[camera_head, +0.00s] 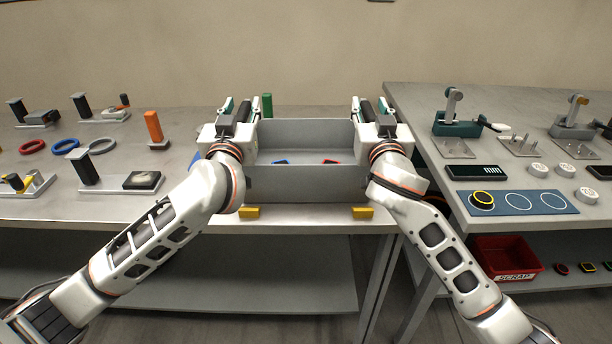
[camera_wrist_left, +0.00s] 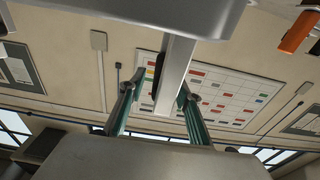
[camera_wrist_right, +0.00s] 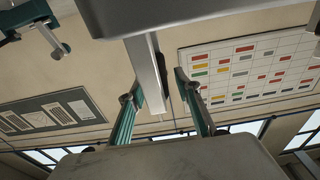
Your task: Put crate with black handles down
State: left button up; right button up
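The grey open-topped crate (camera_head: 305,184) is between my arms at the middle of the table and appears to rest on it near the front edge. Small blue and red pieces show inside it. My left gripper (camera_head: 241,103) is at its left side and my right gripper (camera_head: 371,103) at its right side. In the left wrist view, the spread fingers (camera_wrist_left: 160,85) are either side of a grey upright with a dark strip, with a gap. The right wrist view shows the fingers (camera_wrist_right: 159,84) likewise apart around a similar upright. Black handles are mostly hidden.
Two yellow blocks (camera_head: 250,211) (camera_head: 362,212) lie in front of the crate by the table edge. A green cylinder (camera_head: 267,104) stands behind it. Clamps, rings and an orange block (camera_head: 154,127) are left. The right bench (camera_head: 415,105) adjoins closely, with a red scrap bin (camera_head: 505,257) below.

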jog(key=shift+f, duration=0.1)
pick_arm(q)
jog(key=s, duration=1.2)
jog(key=shift+f, duration=0.45)
pick_arm(e)
jog(key=s, duration=1.2)
jog(key=shift+f, duration=0.45)
